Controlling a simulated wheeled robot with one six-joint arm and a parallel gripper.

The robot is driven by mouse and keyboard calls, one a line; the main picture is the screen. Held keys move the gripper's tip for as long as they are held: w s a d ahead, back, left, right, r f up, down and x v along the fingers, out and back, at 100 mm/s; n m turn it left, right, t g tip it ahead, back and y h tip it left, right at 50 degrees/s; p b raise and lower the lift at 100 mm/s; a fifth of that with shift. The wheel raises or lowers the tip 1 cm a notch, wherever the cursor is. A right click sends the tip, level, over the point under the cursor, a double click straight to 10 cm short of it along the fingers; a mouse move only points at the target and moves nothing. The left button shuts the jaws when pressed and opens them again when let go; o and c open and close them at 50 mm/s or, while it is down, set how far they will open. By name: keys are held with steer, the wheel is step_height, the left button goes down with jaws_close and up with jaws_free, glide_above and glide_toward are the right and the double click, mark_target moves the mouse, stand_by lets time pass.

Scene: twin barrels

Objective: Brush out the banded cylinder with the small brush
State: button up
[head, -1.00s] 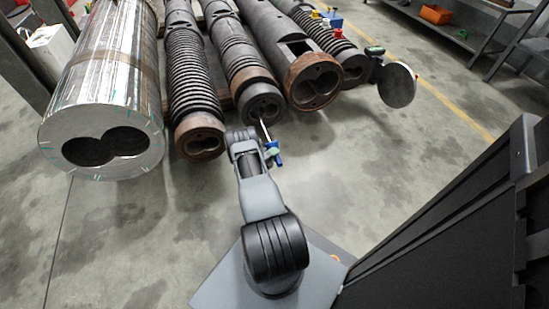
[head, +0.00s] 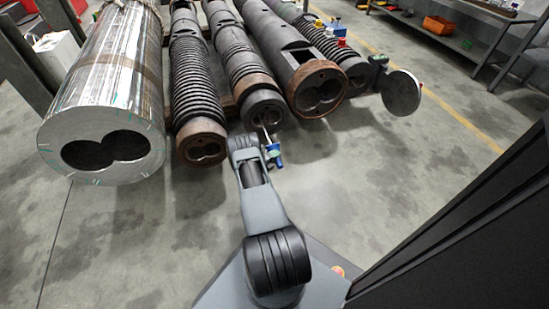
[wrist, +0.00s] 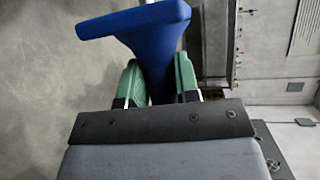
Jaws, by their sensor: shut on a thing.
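My gripper (wrist: 160,85) is shut on the blue handle (wrist: 150,25) of the small brush, with a green finger on each side. In the head view the blue handle (head: 274,155) shows at the end of my arm. A thin pale shaft runs from it to the front face of a dark ribbed cylinder with a rusty brown band (head: 252,83), third from the left. The shaft's far end is at the bore openings. The bristles cannot be seen, and I cannot tell how deep the brush is.
A large shiny cylinder (head: 100,90) lies at left. A ribbed cylinder with a rusty end (head: 201,143) and a rusty-flanged cylinder (head: 318,88) lie on either side. A round metal disc (head: 401,92) stands at right. A shelf (head: 450,42) is behind. The floor in front is clear.

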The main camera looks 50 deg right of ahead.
mark_target(270, 145)
steer(key=shift+w+d+f+b, duration=0.15)
steer(key=shift+w+d+b, duration=0.2)
steer(key=shift+b, duration=0.2)
steer(key=shift+w+d+b, duration=0.6)
steer(key=shift+w+b, duration=0.35)
steer(key=shift+b, duration=0.15)
steer(key=shift+w+d, duration=0.2)
steer(key=shift+w, duration=0.1)
steer(key=shift+w+d, duration=0.55)
steer(key=shift+w, duration=0.2)
steer(key=shift+w+d, duration=0.55)
steer(key=shift+w, duration=0.2)
steer(key=shift+r, duration=0.2)
